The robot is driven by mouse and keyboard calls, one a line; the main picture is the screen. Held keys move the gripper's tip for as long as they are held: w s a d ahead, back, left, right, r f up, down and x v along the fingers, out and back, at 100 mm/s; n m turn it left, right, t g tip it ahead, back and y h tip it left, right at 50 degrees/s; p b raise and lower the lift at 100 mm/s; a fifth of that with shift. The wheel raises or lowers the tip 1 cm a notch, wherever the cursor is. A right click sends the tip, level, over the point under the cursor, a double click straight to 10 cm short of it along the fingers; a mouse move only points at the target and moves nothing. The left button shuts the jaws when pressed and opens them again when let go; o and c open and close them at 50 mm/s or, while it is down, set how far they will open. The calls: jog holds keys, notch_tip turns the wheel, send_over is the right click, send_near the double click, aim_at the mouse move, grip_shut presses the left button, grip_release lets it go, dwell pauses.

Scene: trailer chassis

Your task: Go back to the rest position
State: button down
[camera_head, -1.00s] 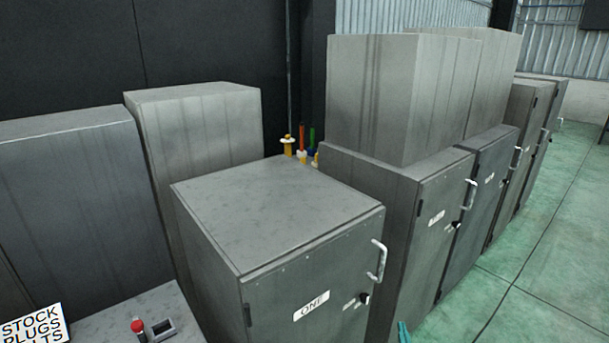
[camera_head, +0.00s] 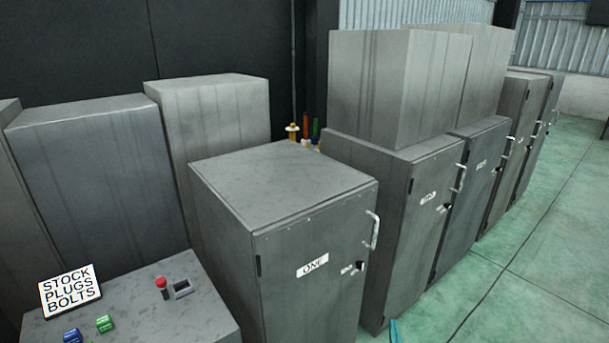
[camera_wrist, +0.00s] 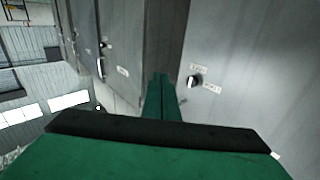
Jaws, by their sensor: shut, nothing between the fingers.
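My gripper (camera_wrist: 161,98) shows in the wrist view as a green body with a dark band and narrow green fingers held together, with nothing between them. Its fingers point toward grey cabinet fronts, close to a black knob (camera_wrist: 194,81) with small labels beside it. I cannot tell whether they touch the cabinet. In the head view only a small teal piece shows at the bottom edge, beside the cabinets; I cannot tell which part it is.
A grey cabinet marked ONE (camera_head: 290,235) has a closed door. Further closed cabinets (camera_head: 405,210) run back to the right, with tall boxes on top. A bench (camera_head: 205,310) at bottom left holds a STOCK PLUGS BOLTS sign (camera_head: 70,291) and a red button (camera_head: 161,284). Green floor (camera_head: 540,270) is clear at right.

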jog(key=s+a+m, duration=0.1)
jog(key=s+a, duration=0.3)
jog(key=a, duration=0.6)
jog(key=s+a+m+t, duration=0.1)
jog(key=s+a, duration=0.3)
jog(key=a, duration=0.6)
jog(key=s+a+m, duration=0.1)
jog(key=s+a, duration=0.3)
jog(key=a, duration=0.6)
jog(key=s+a+r+g, duration=0.1)
jog(key=s+a+r, duration=0.15)
jog(key=s, duration=1.15)
jog(key=s+a+r+g, duration=0.1)
jog(key=s+a, duration=0.3)
jog(key=s, duration=1)
jog(key=s+d+r+n+y, duration=0.1)
jog(key=s+d+r+n, duration=0.1)
jog(key=s+r, duration=0.3)
jog(key=s+d+r+n+g+y, duration=0.1)
jog(key=s+d+r+n, duration=0.2)
jog(key=s+r, duration=0.3)
jog(key=s+d, duration=0.1)
jog(key=s, duration=0.3)
jog(key=shift+g, duration=0.3)
